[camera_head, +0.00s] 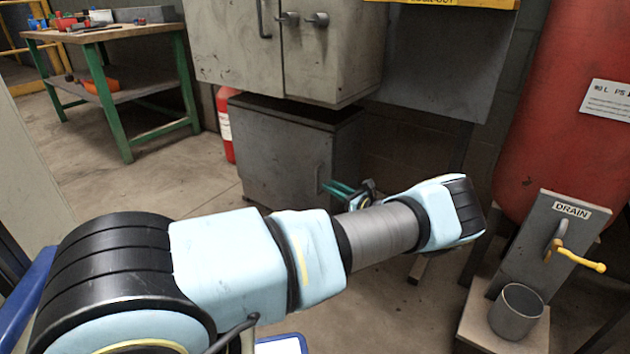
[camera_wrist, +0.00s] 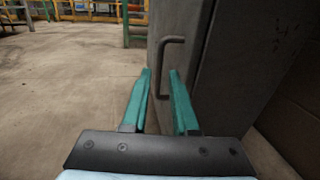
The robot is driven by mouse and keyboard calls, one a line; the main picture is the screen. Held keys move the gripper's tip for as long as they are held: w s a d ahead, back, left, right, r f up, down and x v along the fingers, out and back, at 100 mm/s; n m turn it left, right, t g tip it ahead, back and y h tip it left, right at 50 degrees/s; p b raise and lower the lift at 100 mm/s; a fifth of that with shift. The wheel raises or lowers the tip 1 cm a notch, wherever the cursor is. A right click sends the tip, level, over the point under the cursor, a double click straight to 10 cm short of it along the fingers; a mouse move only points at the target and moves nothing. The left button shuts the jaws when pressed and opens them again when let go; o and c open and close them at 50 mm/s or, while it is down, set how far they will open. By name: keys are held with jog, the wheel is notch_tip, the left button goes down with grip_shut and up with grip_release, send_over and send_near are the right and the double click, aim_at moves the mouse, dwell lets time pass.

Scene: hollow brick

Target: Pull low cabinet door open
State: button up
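The low grey cabinet (camera_head: 272,150) stands on the floor beneath a larger wall cabinet. Its door (camera_wrist: 203,22) looks shut. In the wrist view a dark bar handle (camera_wrist: 164,62) is fixed to the door, its long part upright. My gripper (camera_head: 338,187) is in front of the low cabinet, near its right front side. In the wrist view my gripper (camera_wrist: 160,75) is open, with its two teal fingers apart. The handle's lower part shows in the gap between the fingertips. I cannot tell whether it is between them or just beyond.
The upper cabinet (camera_head: 310,60) overhangs the low one. A red extinguisher (camera_head: 226,125) stands left of it. A green-legged workbench (camera_head: 110,40) is at the back left. A red tank (camera_head: 560,110) and drain stand (camera_head: 500,325) are at right. The floor at left is clear.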

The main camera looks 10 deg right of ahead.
aim_at(317, 178)
jog(key=b+x, duration=0.1)
jog(key=x, duration=0.6)
jog(key=shift+w+a, duration=0.25)
jog(key=shift+w, duration=0.05)
grip_shut()
dwell(1.1)
